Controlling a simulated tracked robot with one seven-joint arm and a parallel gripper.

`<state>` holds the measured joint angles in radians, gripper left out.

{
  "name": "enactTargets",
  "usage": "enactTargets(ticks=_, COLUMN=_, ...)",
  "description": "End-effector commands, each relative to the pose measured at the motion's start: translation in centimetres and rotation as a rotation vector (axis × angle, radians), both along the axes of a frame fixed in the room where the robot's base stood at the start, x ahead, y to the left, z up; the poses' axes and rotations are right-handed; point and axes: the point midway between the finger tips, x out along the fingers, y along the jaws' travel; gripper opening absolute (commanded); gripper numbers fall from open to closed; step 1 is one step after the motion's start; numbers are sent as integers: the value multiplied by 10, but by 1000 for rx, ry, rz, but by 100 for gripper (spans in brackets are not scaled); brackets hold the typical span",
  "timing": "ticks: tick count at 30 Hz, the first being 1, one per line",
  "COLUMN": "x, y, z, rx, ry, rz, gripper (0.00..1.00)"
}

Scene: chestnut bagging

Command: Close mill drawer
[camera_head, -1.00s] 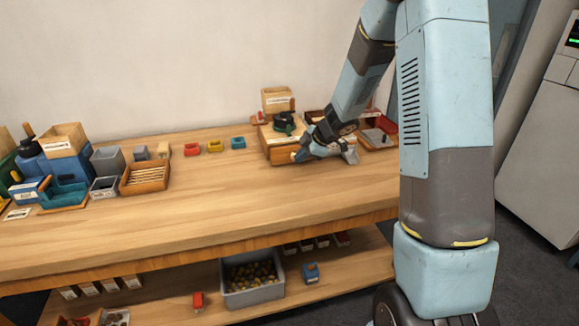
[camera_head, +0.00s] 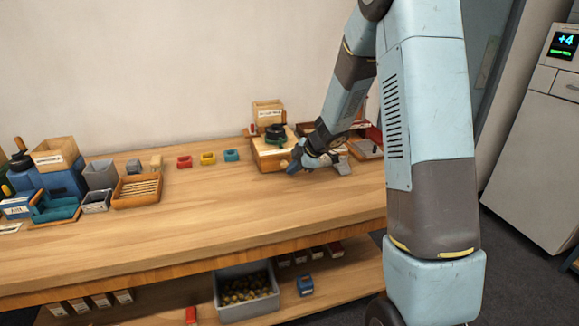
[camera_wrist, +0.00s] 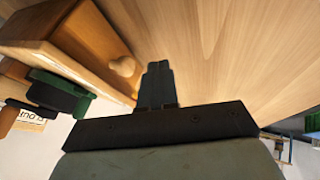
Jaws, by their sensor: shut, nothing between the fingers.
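The mill (camera_head: 270,157) is a wooden box with a dark crank top (camera_head: 276,132), standing near the back of the bench. In the wrist view its brown wooden front (camera_wrist: 88,32) has a round knob (camera_wrist: 123,66). I cannot tell whether the drawer is fully in or slightly out. My gripper (camera_head: 292,168) is at the front right of the mill. In the wrist view my gripper (camera_wrist: 158,66) is shut and empty, its fingertips just right of the knob, with a small gap showing. My wrist hides part of the mill's right side.
Red, yellow and blue small blocks (camera_head: 207,159) lie left of the mill. A wooden tray (camera_head: 137,203) and bins stand further left. The front bench top (camera_head: 230,215) is clear.

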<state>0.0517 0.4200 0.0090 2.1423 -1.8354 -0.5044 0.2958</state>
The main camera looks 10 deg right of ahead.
Motion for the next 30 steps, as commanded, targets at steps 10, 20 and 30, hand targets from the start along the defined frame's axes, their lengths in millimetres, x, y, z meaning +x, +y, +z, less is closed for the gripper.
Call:
enactTargets(ticks=10, x=-26, y=-26, z=49, rx=-1, ry=-1, rz=4, gripper=0)
enactTargets(ticks=20, x=-41, y=-39, z=76, rx=1, ry=3, rz=8, gripper=0)
enactTargets(ticks=30, x=-28, y=-55, z=146, rx=9, ry=-188, rz=-234, gripper=0)
